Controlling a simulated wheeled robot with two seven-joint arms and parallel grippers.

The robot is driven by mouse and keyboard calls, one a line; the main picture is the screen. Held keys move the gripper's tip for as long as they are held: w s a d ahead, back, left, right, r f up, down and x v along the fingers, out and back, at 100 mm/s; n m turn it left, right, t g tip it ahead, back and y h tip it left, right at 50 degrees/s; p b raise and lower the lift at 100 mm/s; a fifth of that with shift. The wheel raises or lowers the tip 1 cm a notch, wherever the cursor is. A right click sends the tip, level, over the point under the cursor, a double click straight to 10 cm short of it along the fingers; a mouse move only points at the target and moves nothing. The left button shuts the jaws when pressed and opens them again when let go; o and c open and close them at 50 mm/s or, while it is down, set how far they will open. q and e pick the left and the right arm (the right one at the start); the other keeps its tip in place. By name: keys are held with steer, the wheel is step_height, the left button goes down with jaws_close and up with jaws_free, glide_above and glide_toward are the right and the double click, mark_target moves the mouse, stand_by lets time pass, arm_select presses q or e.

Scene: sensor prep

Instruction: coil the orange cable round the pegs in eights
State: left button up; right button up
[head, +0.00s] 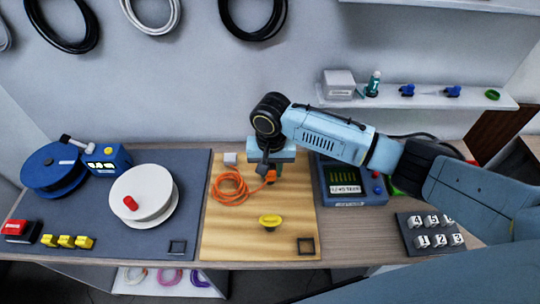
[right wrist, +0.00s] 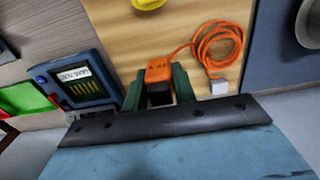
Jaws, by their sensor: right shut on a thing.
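The orange cable (head: 231,187) lies in a loose round coil on the wooden board (head: 225,240); it also shows in the right wrist view (right wrist: 212,40). One end runs to an orange block-shaped end piece (right wrist: 158,70). My right gripper (head: 270,174) is low over the back of the board, its dark green fingers on both sides of that end piece, shut on it. The other cable end meets a small pale grey block (head: 230,158) at the board's back left. A yellow peg-like piece (head: 270,221) stands at the front middle. No cable is around it. My left gripper is not in view.
A white reel (head: 144,200) on a dark mat stands left, with a blue reel (head: 53,170) behind. A blue device with a screen (head: 350,183) is right of the board; numbered blocks (head: 432,232) sit farther right.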

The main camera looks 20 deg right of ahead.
steer(key=shift+a+f, duration=0.1)
steer(key=shift+f, duration=0.05)
steer(key=shift+f+b, duration=0.6)
steer(key=shift+f, duration=0.25)
step_height(320, 180, down, 4)
steer(key=b, duration=0.4)
